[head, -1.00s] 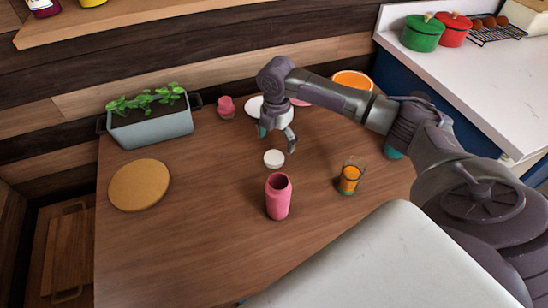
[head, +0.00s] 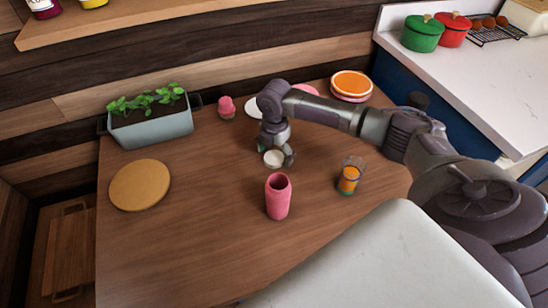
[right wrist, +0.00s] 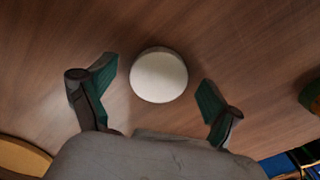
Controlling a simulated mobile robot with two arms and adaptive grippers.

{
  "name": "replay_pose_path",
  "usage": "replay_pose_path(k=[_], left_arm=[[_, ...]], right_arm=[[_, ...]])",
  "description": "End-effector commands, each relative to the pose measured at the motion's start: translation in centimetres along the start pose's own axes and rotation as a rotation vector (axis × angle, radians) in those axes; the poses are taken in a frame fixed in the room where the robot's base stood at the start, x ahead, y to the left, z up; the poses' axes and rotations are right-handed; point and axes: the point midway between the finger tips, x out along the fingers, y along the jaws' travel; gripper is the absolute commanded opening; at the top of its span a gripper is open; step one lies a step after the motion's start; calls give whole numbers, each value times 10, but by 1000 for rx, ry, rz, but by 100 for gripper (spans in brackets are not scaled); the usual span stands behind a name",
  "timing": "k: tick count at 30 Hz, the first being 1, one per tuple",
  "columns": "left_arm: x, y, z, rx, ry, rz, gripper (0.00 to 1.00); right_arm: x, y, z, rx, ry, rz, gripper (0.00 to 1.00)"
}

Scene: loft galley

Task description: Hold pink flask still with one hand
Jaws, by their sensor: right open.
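The pink flask (head: 278,197) stands upright and open-topped near the middle of the wooden table, with nothing touching it. A round white lid (head: 274,158) lies on the table just behind it. My right gripper (head: 276,160) is low over the lid, behind the flask. In the right wrist view the lid (right wrist: 159,75) sits between and slightly beyond the open fingers (right wrist: 155,92), with a gap on each side. The flask does not show in the right wrist view. My left gripper is not in view.
A glass with orange contents (head: 349,178) stands right of the flask. A round cork mat (head: 139,185) lies at left, a planter (head: 152,128) behind it. Stacked plates (head: 351,86) and a pink item (head: 226,108) are at the back. The front left of the table (head: 190,250) is clear.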

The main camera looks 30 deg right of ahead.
Motion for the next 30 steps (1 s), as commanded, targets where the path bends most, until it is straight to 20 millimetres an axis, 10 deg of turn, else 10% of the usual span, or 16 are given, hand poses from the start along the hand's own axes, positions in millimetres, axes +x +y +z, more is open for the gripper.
replay_pose_path(k=[3, 11, 30], left_arm=[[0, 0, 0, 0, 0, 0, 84], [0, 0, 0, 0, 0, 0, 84], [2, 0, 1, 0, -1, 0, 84]], right_arm=[[0, 0, 0, 0, 0, 0, 90], [0, 0, 0, 0, 0, 0, 47], [-27, 1, 0, -1, 1, 4, 47]])
